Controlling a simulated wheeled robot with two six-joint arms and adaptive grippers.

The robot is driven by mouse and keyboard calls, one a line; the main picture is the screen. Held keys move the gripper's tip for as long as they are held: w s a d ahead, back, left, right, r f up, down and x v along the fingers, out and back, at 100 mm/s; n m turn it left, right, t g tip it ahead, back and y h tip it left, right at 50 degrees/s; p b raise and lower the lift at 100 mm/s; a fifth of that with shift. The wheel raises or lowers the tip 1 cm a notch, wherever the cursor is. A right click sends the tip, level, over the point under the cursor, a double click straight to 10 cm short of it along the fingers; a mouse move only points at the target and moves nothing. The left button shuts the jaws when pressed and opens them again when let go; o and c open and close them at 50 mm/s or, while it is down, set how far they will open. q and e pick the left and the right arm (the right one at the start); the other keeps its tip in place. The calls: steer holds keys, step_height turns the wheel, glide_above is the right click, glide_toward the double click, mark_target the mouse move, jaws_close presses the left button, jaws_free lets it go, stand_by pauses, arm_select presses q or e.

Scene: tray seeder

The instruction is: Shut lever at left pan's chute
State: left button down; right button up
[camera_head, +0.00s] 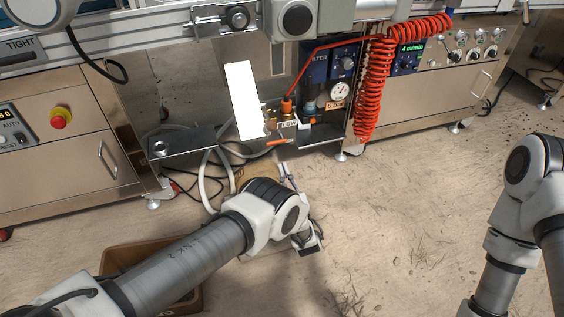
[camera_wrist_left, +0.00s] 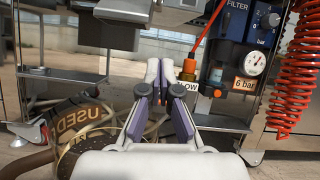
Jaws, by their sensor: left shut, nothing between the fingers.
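An orange lever (camera_head: 277,142) lies roughly level at the low front of the fittings under the machine, beside a partly hidden label reading "LOW". A tilted white plate (camera_head: 242,95) stands just behind it to the left. I cannot tell for sure which part is the left pan's chute. My left gripper (camera_head: 285,170) is below the lever, apart from it, with its fingers together and empty. In the left wrist view the fingers (camera_wrist_left: 160,72) point toward the fittings beside an orange-capped valve (camera_wrist_left: 188,70); the lever is not clearly seen there. My right gripper is out of the picture.
A gauge (camera_head: 340,91), a filter panel and a coiled red hose (camera_head: 372,90) are right of the fittings. A steel shelf (camera_head: 185,143) is at left. A round container marked "USED" (camera_wrist_left: 88,118) and hoses stand low. A brown bin (camera_head: 125,256) is on the floor.

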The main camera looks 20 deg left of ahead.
mark_target(267, 117)
arm_select(q)
steer(key=w+a+r+b, duration=0.1)
steer(key=w+a+r, duration=0.3)
steer(key=r, duration=0.3)
steer(key=shift+w+r, duration=0.3)
steer(key=shift+w, duration=0.1)
steer(key=shift+a, duration=0.15)
